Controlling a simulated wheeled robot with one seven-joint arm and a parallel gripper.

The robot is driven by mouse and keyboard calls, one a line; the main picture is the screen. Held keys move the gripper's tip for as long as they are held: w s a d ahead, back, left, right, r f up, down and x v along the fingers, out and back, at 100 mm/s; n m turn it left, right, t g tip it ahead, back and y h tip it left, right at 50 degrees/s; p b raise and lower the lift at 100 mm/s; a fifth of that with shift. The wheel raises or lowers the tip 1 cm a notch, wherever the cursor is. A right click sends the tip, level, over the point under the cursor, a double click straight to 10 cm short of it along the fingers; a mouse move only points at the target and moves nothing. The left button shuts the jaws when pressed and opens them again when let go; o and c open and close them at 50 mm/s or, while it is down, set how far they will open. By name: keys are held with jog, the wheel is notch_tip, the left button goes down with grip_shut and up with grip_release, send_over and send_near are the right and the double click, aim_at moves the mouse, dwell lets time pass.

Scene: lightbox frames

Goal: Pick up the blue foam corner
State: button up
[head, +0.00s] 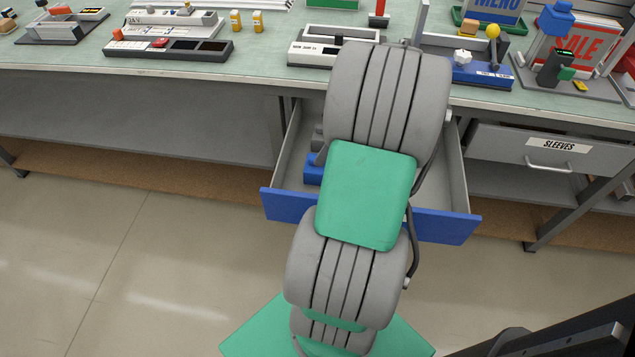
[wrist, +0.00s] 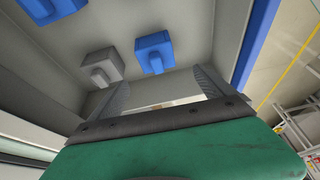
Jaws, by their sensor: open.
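A blue foam corner (wrist: 154,52) lies on the floor of the open drawer in the wrist view, just beyond my fingertips and apart from them. A similar grey piece (wrist: 100,68) lies to its left. Part of another blue piece (wrist: 50,8) shows at the top left edge. My gripper (wrist: 160,78) is open and empty, its two fingers spread inside the drawer. In the head view a blue piece (head: 313,170) shows left of my arm, partly covered; my arm hides my gripper there.
The drawer's blue front (head: 444,225) and grey side walls (head: 452,165) stand around my arm. A closed drawer labelled SLEEVES (head: 560,165) is at the right. The worktop (head: 265,62) above carries frames, tools and small bottles.

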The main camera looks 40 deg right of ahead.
jog(key=x, duration=0.5)
jog(key=d+x, duration=0.1)
jog(key=x, duration=0.2)
jog(key=shift+s+f, duration=0.15)
jog(key=shift+f, duration=0.15)
jog(key=shift+c, duration=0.3)
jog(key=c, duration=1.3)
